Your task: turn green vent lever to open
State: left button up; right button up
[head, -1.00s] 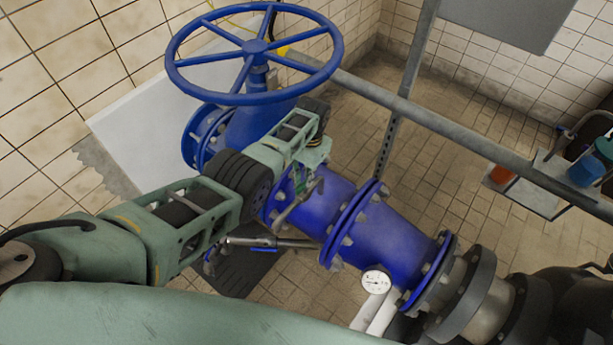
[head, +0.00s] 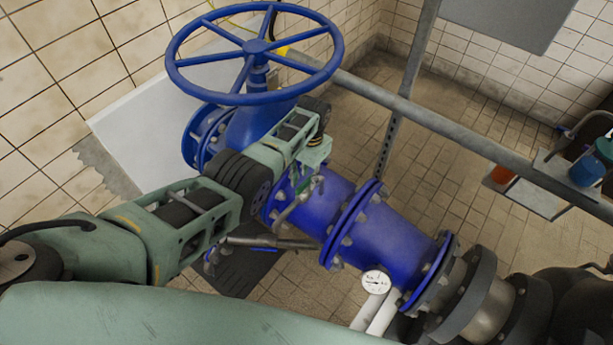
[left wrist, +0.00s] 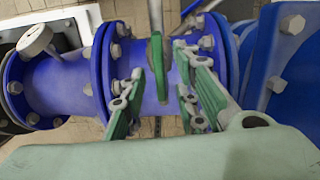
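The green vent lever (left wrist: 156,62) is a narrow upright green bar in front of the blue pipe in the left wrist view. My left gripper (left wrist: 160,82) is open, with one finger on each side of the lever. A gap shows between the lever and each finger, so I see no grip on it. In the head view my left gripper (head: 298,200) is at the blue pipe, just right of the valve body. There the lever is mostly hidden by the gripper. My right gripper is not in view.
A large blue handwheel (head: 255,55) stands above my left wrist. Bolted blue flanges (head: 350,225) flank the pipe section. A round gauge (head: 375,281) sits lower right. A grey rail (head: 450,130) crosses behind, with open tiled floor beyond.

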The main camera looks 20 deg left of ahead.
aim_at(308, 179)
pick_arm(q)
jog(key=r, duration=0.7)
jog(key=shift+w+d+r, duration=0.1)
jog(key=shift+w, duration=0.3)
